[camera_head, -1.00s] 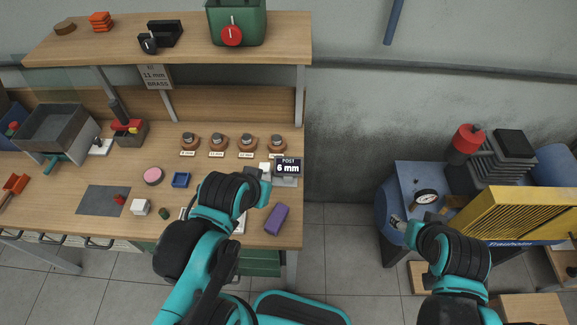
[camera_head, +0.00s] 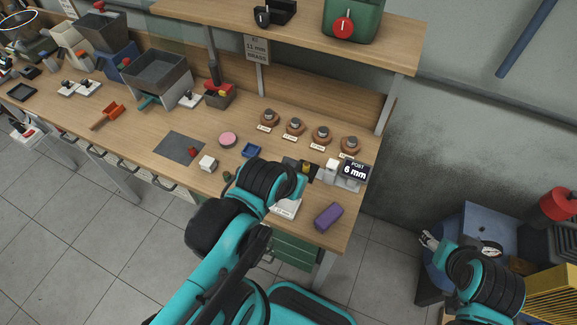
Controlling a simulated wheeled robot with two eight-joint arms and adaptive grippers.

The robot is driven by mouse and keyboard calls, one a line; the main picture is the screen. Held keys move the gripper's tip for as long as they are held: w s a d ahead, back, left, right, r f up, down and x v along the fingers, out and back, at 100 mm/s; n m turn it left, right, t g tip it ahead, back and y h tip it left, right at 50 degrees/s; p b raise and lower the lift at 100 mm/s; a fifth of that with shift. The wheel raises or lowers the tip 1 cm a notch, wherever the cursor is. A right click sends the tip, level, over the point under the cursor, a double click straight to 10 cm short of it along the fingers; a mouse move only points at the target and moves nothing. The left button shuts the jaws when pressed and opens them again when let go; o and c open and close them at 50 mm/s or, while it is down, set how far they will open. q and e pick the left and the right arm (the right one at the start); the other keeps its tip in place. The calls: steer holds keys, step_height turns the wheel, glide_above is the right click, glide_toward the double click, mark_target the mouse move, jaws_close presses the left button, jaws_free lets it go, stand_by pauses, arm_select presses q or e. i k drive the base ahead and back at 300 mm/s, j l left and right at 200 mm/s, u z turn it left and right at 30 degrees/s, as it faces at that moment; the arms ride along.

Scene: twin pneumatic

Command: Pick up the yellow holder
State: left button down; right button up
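I cannot single out a yellow holder with certainty. A small dark piece with a yellowish part (camera_head: 308,171) stands on the bench just beyond my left wrist, partly hidden by it.
Several brown round holders (camera_head: 295,127) with labels stand in a row on the workbench (camera_head: 135,148). A 6 mm display (camera_head: 354,171), a purple block (camera_head: 328,216), a blue tray (camera_head: 251,150) and a pink disc (camera_head: 228,139) are near my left arm. A yellow grille (camera_head: 557,297) is at lower right.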

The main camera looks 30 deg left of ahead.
mark_target(305, 168)
steer(key=u, duration=0.8)
